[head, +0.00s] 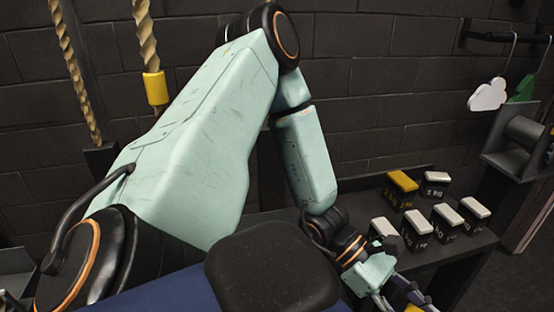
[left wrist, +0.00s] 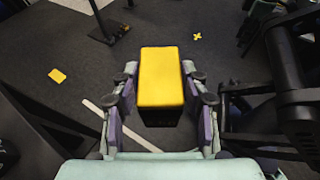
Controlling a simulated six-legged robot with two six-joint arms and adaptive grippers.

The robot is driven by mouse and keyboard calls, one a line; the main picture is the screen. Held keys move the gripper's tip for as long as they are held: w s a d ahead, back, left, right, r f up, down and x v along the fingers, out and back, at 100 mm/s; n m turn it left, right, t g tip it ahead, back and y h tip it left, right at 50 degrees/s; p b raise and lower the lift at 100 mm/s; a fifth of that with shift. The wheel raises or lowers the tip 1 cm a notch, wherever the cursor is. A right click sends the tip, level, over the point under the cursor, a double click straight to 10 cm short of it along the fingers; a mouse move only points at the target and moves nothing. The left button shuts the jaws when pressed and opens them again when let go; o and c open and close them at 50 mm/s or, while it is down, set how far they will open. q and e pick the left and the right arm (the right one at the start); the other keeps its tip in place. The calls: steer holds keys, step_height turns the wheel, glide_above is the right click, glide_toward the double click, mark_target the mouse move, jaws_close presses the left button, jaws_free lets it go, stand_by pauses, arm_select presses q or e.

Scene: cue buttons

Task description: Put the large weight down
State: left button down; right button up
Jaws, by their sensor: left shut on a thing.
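My left gripper (head: 398,302) is at the bottom edge of the head view, in front of the shelf. It is shut on a large weight with a yellow top (left wrist: 160,78). In the left wrist view the weight sits between the two fingers, with its dark side visible below the yellow top and floor around it. In the head view only a yellow corner of this weight (head: 414,308) shows; the rest is cut off. My right gripper is not in view.
A dark shelf (head: 352,207) holds another yellow-topped weight (head: 402,190) and several white-topped weights (head: 447,222). A grey bracketed device (head: 520,145) stands to the right. A white cloud shape (head: 488,95) hangs from a hook. The floor (left wrist: 70,110) has a yellow mark (left wrist: 57,75).

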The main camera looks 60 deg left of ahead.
mark_target(412, 304)
arm_select(q)
steer(key=shift+w+a+f+n+t, duration=0.15)
steer(key=shift+w+a+n+t, duration=0.4)
steer(key=shift+n+t, duration=0.45)
steer(key=shift+w+a+f+n+t+y, duration=0.45)
steer(key=shift+w+a+n+t+y, duration=0.25)
steer(key=shift+t, duration=0.3)
steer(key=shift+a+f+n, duration=0.1)
steer(key=shift+n, duration=0.2)
steer(key=shift+s, duration=0.1)
